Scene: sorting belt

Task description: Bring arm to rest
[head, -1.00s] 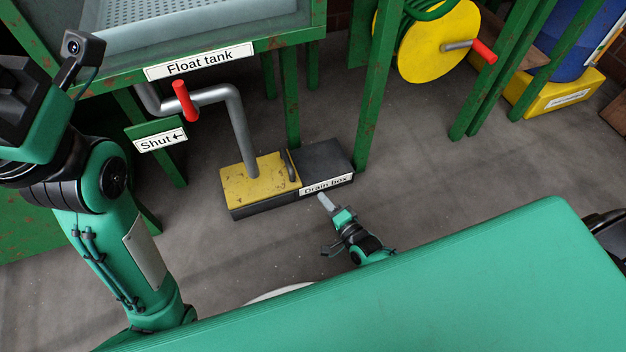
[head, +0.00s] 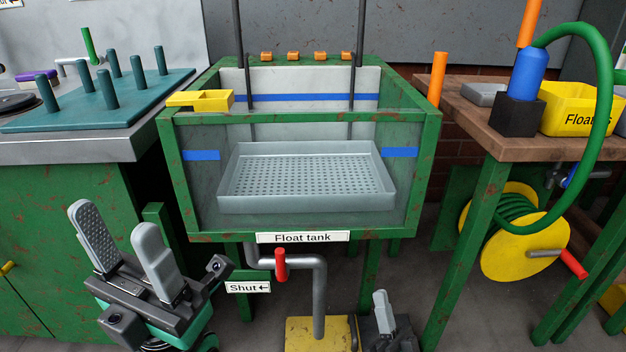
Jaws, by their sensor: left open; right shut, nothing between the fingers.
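My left gripper (head: 128,244) is at the lower left, in front of the green cabinet. Its two grey fingers point up and stand apart, with nothing between them. My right gripper (head: 381,300) is low at the bottom centre, by the drain box; its fingers are together and empty. Most of the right arm is out of the picture. The float tank (head: 300,238) stands at the centre with a perforated grey tray (head: 308,205) in it. Below it, the drain pipe (head: 319,295) has a red handle (head: 281,264) next to a "Shut" sign (head: 248,287).
A steel counter (head: 75,150) with a teal peg board (head: 95,120) is at the left. A wooden bench (head: 480,125) with a yellow box (head: 575,105) is at the right. A yellow hose reel (head: 505,262) hangs below. A yellow plate (head: 300,335) lies under the pipe.

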